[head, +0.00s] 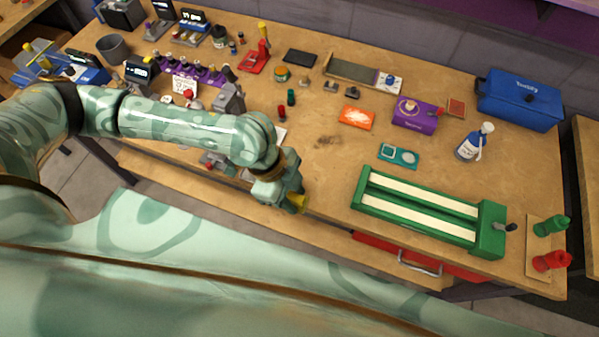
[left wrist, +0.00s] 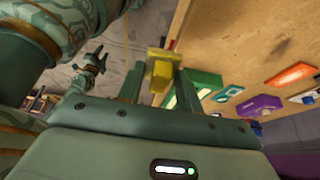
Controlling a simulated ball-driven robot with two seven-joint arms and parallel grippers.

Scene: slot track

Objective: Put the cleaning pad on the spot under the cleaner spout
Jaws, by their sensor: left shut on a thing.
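My left gripper (head: 296,198) is shut on a yellow block, apparently the cleaning pad (head: 300,203), near the front edge of the bench, left of the green track. In the left wrist view the yellow pad (left wrist: 160,72) sits between the two fingers (left wrist: 156,88). A blue bottle with a white spout (head: 474,142) stands upright at the right of the bench, well away from the gripper. I cannot make out a marked spot under its spout. In the left wrist view another small gripper, apparently my right one (left wrist: 94,58), shows too small to judge its jaws.
The green track (head: 420,209) with two pale lanes lies at the front right. Behind it are a teal tray (head: 398,155), a purple box (head: 414,113), an orange packet (head: 356,117) and a blue toolbox (head: 519,99). The bench around a dark stain (head: 325,143) is clear.

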